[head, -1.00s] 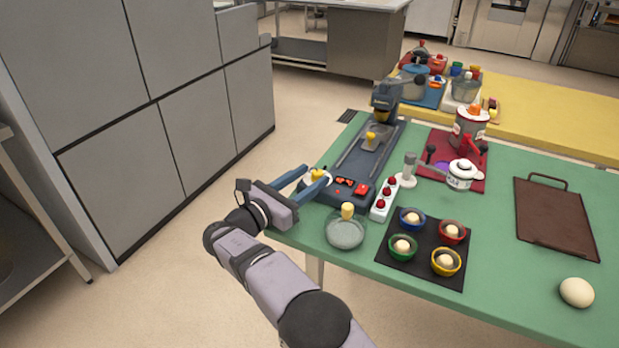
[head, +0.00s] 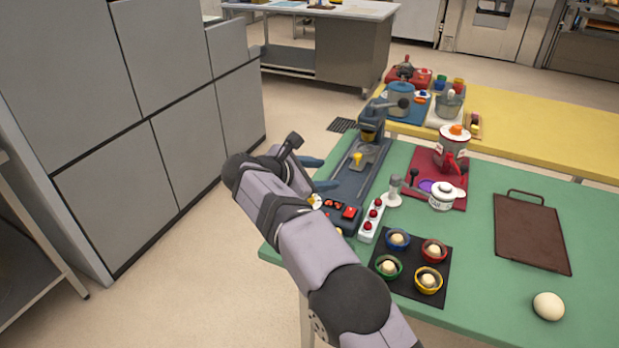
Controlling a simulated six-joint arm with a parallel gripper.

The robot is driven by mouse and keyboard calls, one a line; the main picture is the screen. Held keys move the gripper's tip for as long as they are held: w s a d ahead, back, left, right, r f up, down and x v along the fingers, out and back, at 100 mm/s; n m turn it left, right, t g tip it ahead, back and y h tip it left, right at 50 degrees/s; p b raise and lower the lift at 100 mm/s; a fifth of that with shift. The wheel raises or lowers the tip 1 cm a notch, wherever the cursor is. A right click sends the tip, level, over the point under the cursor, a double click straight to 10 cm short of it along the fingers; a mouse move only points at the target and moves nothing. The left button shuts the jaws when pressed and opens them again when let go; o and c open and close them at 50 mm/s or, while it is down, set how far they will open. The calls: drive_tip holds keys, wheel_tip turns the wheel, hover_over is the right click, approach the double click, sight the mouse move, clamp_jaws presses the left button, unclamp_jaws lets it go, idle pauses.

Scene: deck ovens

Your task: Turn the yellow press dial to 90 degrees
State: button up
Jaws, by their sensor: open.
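The dark blue press (head: 350,185) stands at the left edge of the green table. A white-and-yellow dial (head: 314,200) is at its front left corner, mostly hidden behind my arm; its angle cannot be read. My gripper (head: 330,173) is open and empty, its two blue fingers reaching over the left side of the press. It is beyond the dial in the picture and apart from it. A yellow knob (head: 357,160) stands on the press bed, to the right of my fingers.
A white strip with red buttons (head: 371,220) stands right of the press. A black mat (head: 412,265) holds several coloured bowls. A brown tray (head: 532,232) and an egg (head: 548,306) lie farther right. Grey cabinets (head: 150,130) stand left, across open floor.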

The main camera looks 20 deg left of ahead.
wheel_tip(320, 180, up, 6)
drive_tip(key=s+m+g+y+p, duration=0.2)
drive_tip(key=m+g+y+p, duration=0.6)
drive_tip(key=m+p, duration=0.85)
drive_tip(key=shift+g+h, duration=0.3)
drive_tip(key=shift+s+d+f+p+x, duration=0.15)
drive_tip(key=shift+s+x, duration=0.15)
drive_tip(key=shift+x, duration=1.8)
drive_tip(key=shift+s+d+f+p+x, duration=0.15)
drive_tip(key=shift+s+x, duration=0.1)
drive_tip(key=shift+x, duration=1.85)
drive_tip(key=shift+s+d+f+p+x, duration=0.15)
drive_tip(key=shift+s+x, duration=0.15)
drive_tip(key=shift+x, duration=1.75)
drive_tip(key=c, duration=1)
